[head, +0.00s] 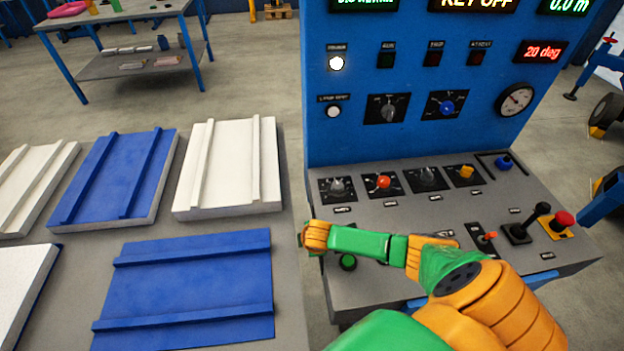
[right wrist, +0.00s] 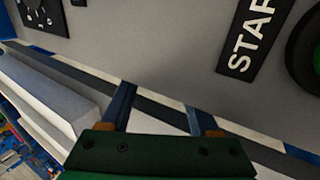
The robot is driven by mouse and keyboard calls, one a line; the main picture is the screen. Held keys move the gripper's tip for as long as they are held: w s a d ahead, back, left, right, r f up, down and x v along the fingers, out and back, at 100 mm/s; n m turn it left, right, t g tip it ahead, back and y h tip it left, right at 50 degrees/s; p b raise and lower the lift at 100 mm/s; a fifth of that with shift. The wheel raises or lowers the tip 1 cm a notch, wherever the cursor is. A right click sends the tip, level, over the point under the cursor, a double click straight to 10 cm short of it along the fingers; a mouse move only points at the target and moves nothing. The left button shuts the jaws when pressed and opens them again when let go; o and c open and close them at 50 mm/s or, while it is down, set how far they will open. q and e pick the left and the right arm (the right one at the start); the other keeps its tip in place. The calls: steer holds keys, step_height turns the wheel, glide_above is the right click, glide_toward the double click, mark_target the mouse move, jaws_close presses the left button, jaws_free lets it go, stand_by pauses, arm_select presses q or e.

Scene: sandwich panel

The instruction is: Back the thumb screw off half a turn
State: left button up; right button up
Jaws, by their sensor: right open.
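I cannot pick out the thumb screw for certain in either view. The control panel (head: 575,235) carries a row of controls: a grey knob (head: 338,186), a red-topped knob (head: 384,182), another grey knob (head: 427,178), a yellow knob (head: 467,171) and a blue knob (head: 503,162). My right arm reaches left across the panel to its left edge. My right gripper (right wrist: 161,108) is open and empty, its two blue fingers apart beside the grey panel. Part of the panel front is hidden behind the arm. My left gripper is out of view.
A START label (right wrist: 245,45) and a green button (head: 348,262) are near the right gripper. A red mushroom button (head: 563,220) and a black lever (head: 530,224) stand at the right. White and blue panels (head: 190,290) lie on the left table.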

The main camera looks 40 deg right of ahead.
jaws_close()
steer(key=shift+r, duration=0.1)
steer(key=shift+w+d+g+y, duration=0.15)
steer(key=shift+g+y, duration=0.15)
steer(key=shift+g, duration=0.3)
steer(key=shift+w+g+y, duration=0.15)
steer(key=shift+g+y, duration=0.15)
steer(key=shift+g, duration=0.3)
steer(key=g+b, duration=0.1)
steer(key=b, duration=0.1)
steer(key=g+y+b, duration=0.1)
steer(key=b, duration=0.1)
steer(key=g+b, duration=0.1)
steer(key=b, duration=0.2)
steer(key=shift+w+d+f+y, duration=0.1)
steer(key=shift+w+f+y, duration=0.2)
steer(key=shift+y, duration=0.1)
steer(key=shift+r+g+b, duration=0.2)
steer(key=shift+g+b, duration=0.2)
steer(key=shift+b, duration=0.25)
steer(key=shift+s+r, duration=0.1)
